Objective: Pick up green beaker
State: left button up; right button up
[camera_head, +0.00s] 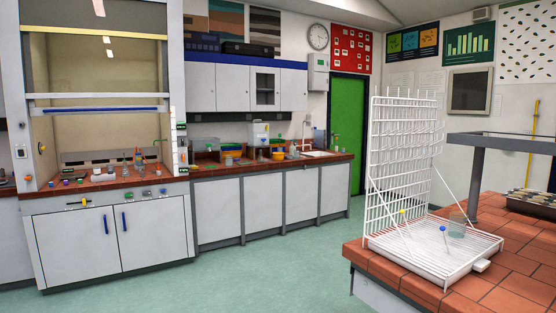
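A small translucent beaker (457,224) with a faint greenish-grey tint stands at the right side of a white wire drying rack (412,262). It looks upright; I cannot tell for certain that it is the green beaker. The rack sits on the red-brown tiled bench (508,272) at the right, with a tall wire grid at its back left. Small glassware (139,158) stands far off in the fume hood, too small to tell apart. Neither of my grippers is in view.
A dark-edged tray (532,201) lies at the bench's right edge, near a grey shelf post (475,180). The fume hood (97,110) and a long cabinet counter (270,207) line the far wall. The green floor (250,275) between is clear.

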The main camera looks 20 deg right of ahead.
aim_at(228, 158)
jog(key=i+z, duration=0.15)
jog(key=i, duration=5.4)
